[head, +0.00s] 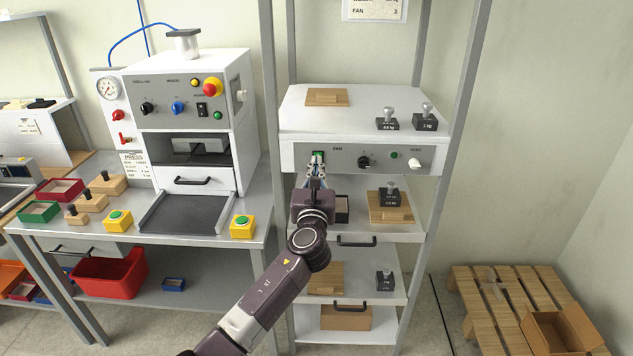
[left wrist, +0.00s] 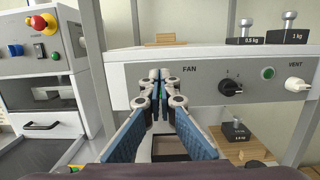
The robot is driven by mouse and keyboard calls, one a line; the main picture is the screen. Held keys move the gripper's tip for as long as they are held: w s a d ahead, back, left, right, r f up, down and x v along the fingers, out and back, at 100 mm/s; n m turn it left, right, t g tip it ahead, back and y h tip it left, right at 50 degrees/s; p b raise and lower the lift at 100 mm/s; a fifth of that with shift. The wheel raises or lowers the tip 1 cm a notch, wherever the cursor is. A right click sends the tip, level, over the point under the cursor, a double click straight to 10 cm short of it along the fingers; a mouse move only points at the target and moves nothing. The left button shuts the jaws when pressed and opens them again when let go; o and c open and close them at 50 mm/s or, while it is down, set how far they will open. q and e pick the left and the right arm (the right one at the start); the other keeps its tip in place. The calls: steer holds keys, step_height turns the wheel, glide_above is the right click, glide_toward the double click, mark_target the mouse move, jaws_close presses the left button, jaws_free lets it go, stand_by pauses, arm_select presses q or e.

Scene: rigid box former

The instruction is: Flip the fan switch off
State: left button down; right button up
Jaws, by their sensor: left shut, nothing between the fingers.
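The fan switch (head: 318,153) is a small green rocker at the left of the grey FAN panel (head: 340,154) on the shelf unit; its top shows behind my fingertips in the head view. My left gripper (head: 316,163) is shut and empty, its tips pointing at the panel right at the switch. In the left wrist view the gripper (left wrist: 158,82) covers most of the switch, and only a little green shows around the tips. I cannot tell whether the tips touch it or which way the rocker is tilted. My right gripper is not in view.
To the right on the panel are a black knob (head: 364,162), a green button (head: 394,155) and a white VENT knob (head: 413,163). Weights (head: 387,121) stand on the top above. A press machine (head: 185,120) stands on the bench to the left.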

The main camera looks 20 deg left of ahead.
arm_select(q)
steer(key=r+v, duration=0.1)
steer(key=v, duration=0.6)
steer(key=shift+s+a+r+b, duration=0.15)
steer(key=shift+a+r+b, duration=0.05)
steer(key=shift+b, duration=0.1)
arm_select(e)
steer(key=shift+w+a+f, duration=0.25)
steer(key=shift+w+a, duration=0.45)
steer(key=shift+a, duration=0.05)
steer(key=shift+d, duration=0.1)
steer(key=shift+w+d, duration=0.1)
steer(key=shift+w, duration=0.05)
